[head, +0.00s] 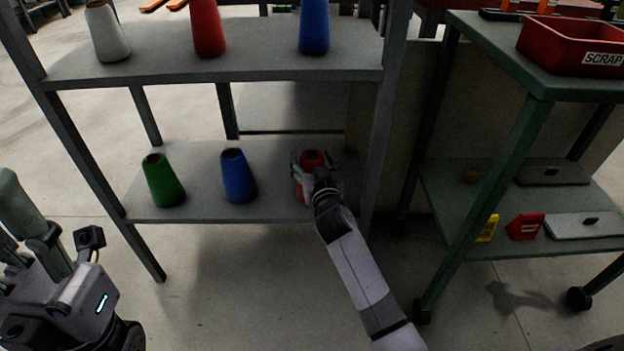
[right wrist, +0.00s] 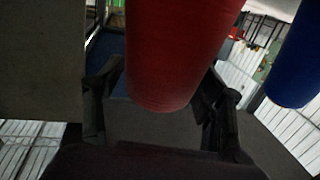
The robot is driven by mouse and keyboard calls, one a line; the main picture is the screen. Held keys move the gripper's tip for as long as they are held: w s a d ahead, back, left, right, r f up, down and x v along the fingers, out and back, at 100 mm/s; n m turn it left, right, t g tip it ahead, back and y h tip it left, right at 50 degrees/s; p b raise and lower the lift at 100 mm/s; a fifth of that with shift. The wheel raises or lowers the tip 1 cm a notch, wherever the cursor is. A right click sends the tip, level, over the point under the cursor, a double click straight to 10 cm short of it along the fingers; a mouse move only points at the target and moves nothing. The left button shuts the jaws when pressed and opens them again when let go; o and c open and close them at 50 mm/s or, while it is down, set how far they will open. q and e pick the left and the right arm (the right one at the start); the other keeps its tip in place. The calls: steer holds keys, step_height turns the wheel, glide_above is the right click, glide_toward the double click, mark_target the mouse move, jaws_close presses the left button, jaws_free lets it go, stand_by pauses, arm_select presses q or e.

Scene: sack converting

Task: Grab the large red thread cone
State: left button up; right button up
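A red thread cone (head: 312,158) stands at the right end of the lower shelf (head: 205,215) in the head view. My right gripper (head: 317,168) reaches in from the front with its fingers on either side of this cone. In the right wrist view the red cone (right wrist: 180,50) sits between the two spread fingers (right wrist: 160,95), with a gap at the left finger. The gripper looks open around it. Another red cone (head: 207,28) stands on the upper shelf (head: 250,62).
A blue cone (head: 238,176) and a green cone (head: 163,181) stand left on the lower shelf. A white cone (head: 107,32) and another blue cone (head: 314,27) are above. The rack's right post (head: 385,110) is close. A green cart (head: 490,105) with a red scrap bin (head: 570,45) stands right.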

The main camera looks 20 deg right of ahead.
jaws_close()
steer(key=shift+w+r, duration=0.1)
steer(key=shift+r, duration=0.05)
stand_by(0.7)
